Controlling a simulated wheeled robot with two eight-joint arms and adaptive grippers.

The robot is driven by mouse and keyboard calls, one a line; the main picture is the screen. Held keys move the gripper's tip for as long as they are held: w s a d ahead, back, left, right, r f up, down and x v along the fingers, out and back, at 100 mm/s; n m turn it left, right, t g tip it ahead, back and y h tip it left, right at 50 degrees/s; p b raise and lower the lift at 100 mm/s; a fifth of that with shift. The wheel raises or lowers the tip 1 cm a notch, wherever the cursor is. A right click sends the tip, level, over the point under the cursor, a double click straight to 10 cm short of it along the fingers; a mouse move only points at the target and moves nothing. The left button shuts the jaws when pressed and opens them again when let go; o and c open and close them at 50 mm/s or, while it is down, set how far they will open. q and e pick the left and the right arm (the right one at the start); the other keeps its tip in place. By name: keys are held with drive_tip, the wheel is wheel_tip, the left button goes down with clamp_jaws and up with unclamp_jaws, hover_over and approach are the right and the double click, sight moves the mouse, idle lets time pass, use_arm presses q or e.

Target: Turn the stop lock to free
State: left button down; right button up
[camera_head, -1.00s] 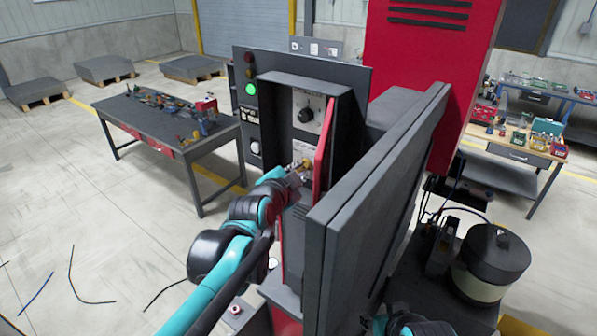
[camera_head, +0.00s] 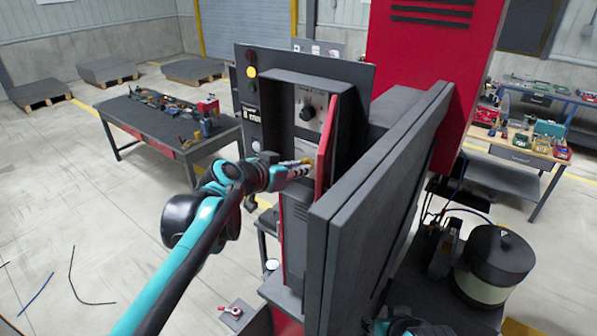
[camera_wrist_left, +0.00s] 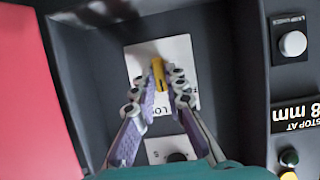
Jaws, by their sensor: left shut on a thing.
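The stop lock shows in the left wrist view as a yellow lever (camera_wrist_left: 158,72) on a white plate (camera_wrist_left: 180,50) with partly hidden lettering. My left gripper (camera_wrist_left: 158,88) is shut on this lever, a purple-and-grey finger on each side. The lever lies nearly along the view's vertical; the fingers hide part of the plate's markings. In the head view my left gripper (camera_head: 302,166) reaches into the recess of the dark panel (camera_head: 345,75), beside the red flap. The lever itself is hard to make out there.
A black dial knob (camera_head: 308,112) sits above the gripper in the recess. The red flap (camera_head: 326,150) and a large grey door (camera_head: 375,190) stand close on the right. An amber lamp (camera_head: 251,72) is lit. A bowl feeder (camera_head: 492,262) stands at lower right.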

use_arm(q)
drive_tip(key=n+h+b, duration=0.1)
drive_tip(key=n+g+h, duration=0.1)
drive_tip(key=n, duration=0.1)
drive_tip(key=shift+w+a+f+b, duration=0.1)
drive_tip(key=shift+w+a+b, duration=0.1)
drive_tip(key=shift+b, duration=0.15)
drive_tip(key=shift+n+g+h+b, duration=0.4)
drive_tip(key=shift+n+h+b, duration=0.45)
drive_tip(key=shift+n, duration=0.55)
drive_tip(key=c, duration=1.6)
unclamp_jaws()
drive_tip(key=shift+o, duration=0.2)
drive_tip(key=shift+s+a, duration=0.15)
drive_tip(key=shift+a, duration=0.25)
drive_tip(key=v, duration=1.1)
